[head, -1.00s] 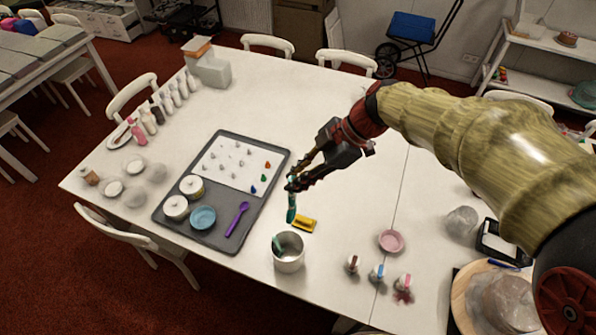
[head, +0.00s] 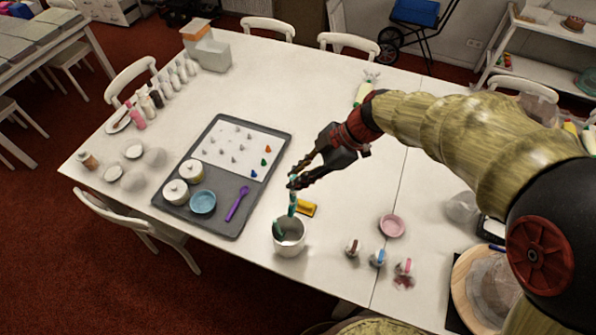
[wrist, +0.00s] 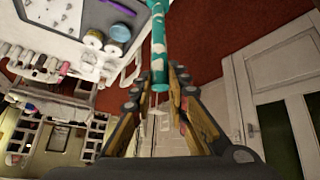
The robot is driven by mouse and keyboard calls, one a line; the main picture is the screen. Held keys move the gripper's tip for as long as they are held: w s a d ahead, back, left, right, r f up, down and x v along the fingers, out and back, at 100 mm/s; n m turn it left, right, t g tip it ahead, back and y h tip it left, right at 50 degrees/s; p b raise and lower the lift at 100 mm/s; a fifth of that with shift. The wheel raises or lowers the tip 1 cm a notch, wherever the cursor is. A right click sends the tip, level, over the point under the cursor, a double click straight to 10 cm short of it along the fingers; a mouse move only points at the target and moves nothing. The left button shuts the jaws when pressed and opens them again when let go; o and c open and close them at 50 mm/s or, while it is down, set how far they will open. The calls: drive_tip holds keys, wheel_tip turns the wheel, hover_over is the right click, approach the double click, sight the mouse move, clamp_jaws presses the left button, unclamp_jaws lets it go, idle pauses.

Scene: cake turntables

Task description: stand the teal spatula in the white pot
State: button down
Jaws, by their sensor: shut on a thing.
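The teal spatula (head: 292,204) hangs roughly upright from my gripper (head: 296,182). My gripper is shut on its upper part. The white pot (head: 290,246) stands on the table just below. The spatula's lower end is at the far side of the pot's mouth; I cannot tell whether it is inside the rim. Another teal piece (head: 278,230) leans inside the pot at the left. In the wrist view, the spatula (wrist: 159,45), teal with white spots, runs up from between my fingers (wrist: 160,90).
A yellow-topped item (head: 307,209) lies close behind the pot. A grey tray (head: 220,224) with jars, a blue bowl and a purple spoon is at left. A pink dish (head: 392,225) and several small coloured-topped items stand at right.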

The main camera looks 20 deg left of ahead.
sight(296, 197)
drive_tip(key=shift+f+b, duration=0.9)
drive_tip(key=shift+f, duration=3.75)
wheel_tip(296, 197, down, 9)
drive_tip(key=b, duration=1.2)
drive_tip(key=shift+f, duration=0.1)
drive_tip(key=c, duration=1.6)
unclamp_jaws()
drive_tip(key=shift+c, duration=0.2)
drive_tip(key=v, duration=1.2)
